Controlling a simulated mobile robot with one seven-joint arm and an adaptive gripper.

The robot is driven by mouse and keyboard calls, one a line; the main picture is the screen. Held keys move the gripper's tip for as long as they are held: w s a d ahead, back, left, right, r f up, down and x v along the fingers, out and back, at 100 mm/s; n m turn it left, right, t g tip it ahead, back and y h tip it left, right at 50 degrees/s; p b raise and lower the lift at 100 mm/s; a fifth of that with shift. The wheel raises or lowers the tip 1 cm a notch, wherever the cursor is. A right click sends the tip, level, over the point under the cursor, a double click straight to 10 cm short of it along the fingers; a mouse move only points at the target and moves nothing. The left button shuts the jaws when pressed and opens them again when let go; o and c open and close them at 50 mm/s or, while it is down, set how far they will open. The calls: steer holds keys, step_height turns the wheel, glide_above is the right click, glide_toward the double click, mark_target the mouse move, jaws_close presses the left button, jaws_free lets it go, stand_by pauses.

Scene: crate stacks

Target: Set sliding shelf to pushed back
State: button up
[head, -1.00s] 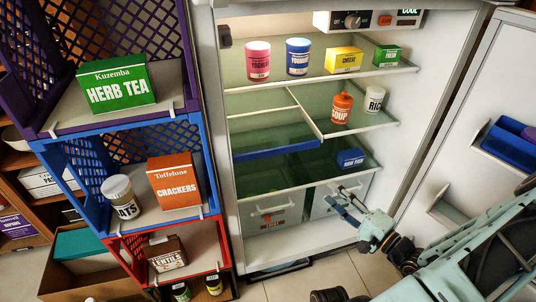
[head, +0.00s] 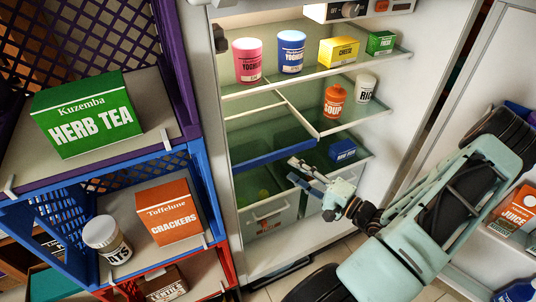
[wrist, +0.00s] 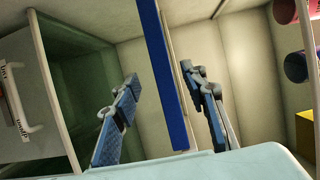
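The sliding shelf is the left part of the fridge's middle shelf, with a blue front edge (head: 272,155). No item shows on the sliding part. My gripper (head: 302,172) is open near the right end of the blue edge, slightly below it in the picture. In the wrist view the blue edge (wrist: 164,75) shows between the spread fingers of my gripper (wrist: 165,105). I cannot tell whether a finger touches it.
Soup (head: 334,99) and rice (head: 365,88) stand on the right part. Yoghurts (head: 247,61) and cheese (head: 338,50) stand on the shelf above. A dark blue box (head: 343,150) is on the shelf below, above clear drawers (head: 270,217). Crates (head: 185,150) stand left of the fridge.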

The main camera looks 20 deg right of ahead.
mark_target(274, 158)
steer(key=b+x, duration=0.1)
steer(key=x, duration=0.8)
steer(key=shift+w+a, duration=0.15)
steer(key=shift+w, duration=0.15)
jaws_close()
